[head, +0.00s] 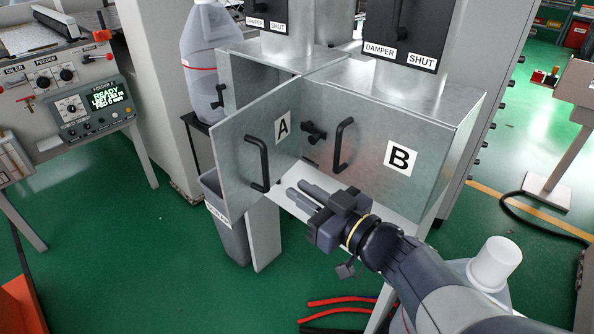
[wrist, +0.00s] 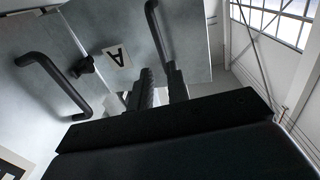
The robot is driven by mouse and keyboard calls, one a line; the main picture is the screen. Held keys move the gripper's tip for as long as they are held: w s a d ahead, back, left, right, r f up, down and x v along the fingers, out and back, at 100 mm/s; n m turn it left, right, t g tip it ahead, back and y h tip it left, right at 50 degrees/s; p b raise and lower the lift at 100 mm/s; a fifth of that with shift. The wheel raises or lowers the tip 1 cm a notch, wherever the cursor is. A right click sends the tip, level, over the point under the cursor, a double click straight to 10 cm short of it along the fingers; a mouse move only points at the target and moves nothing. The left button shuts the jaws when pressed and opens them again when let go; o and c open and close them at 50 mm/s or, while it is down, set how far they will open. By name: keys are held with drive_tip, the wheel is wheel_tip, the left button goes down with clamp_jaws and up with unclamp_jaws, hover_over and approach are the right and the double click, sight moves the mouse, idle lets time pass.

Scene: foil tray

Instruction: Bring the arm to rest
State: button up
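My gripper (head: 302,192) is in front of the metal boxes, low and to the right of door A. Its two fingers also show in the wrist view (wrist: 161,86), a little apart with nothing between them. Door A (head: 232,168) stands swung open, with a black bar handle (head: 257,163); in the wrist view its letter panel (wrist: 117,58) is ahead of the fingers. Door B (head: 375,162) looks shut, with its own black handle (head: 341,145). My gripper appears apart from both handles.
A grey bin (head: 228,225) stands below door A. A control panel (head: 80,98) is at the left. A white cylinder (head: 495,262) stands at the lower right beside my arm.

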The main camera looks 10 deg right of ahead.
sight(267, 170)
drive_tip(key=shift+w+a, duration=0.1)
idle(0.5)
drive_tip(key=b+x, duration=0.1)
drive_tip(key=x, duration=0.7)
drive_tip(key=shift+w+a+f, duration=0.1)
drive_tip(key=shift+w+a, duration=0.2)
drive_tip(key=shift+x, duration=0.85)
drive_tip(key=shift+d, duration=0.1)
